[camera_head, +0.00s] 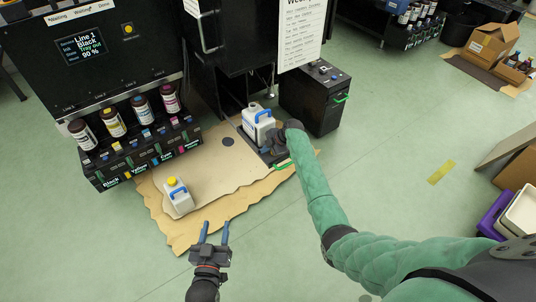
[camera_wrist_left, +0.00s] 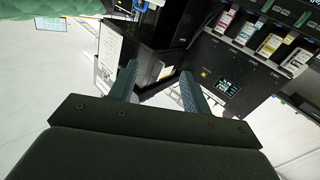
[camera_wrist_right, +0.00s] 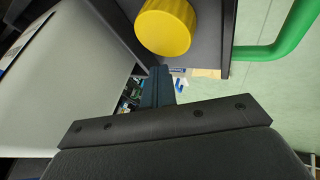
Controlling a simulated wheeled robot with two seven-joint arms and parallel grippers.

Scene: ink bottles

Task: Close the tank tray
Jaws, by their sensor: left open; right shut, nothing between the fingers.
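The tank tray (camera_head: 268,157) is pulled out at the foot of the black machine, with a green handle (camera_head: 284,165) at its front. A white tank (camera_head: 256,125) with a blue handle stands on it. My right gripper (camera_head: 272,143) is at the front of the tray beside the tank, partly hidden by its wrist. In the right wrist view its fingers (camera_wrist_right: 157,86) are shut and empty, near a yellow cap (camera_wrist_right: 166,27), the white tank's side (camera_wrist_right: 70,75) and the green handle (camera_wrist_right: 278,45); contact is unclear. My left gripper (camera_head: 215,232) is open and empty above the floor.
Another white jug (camera_head: 177,196) with a yellow cap stands on the cardboard (camera_head: 215,175). A black cabinet (camera_head: 315,98) stands right of the tray. Several ink bottles (camera_head: 113,122) line the left rack. The display (camera_head: 83,46) reads "Tray out".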

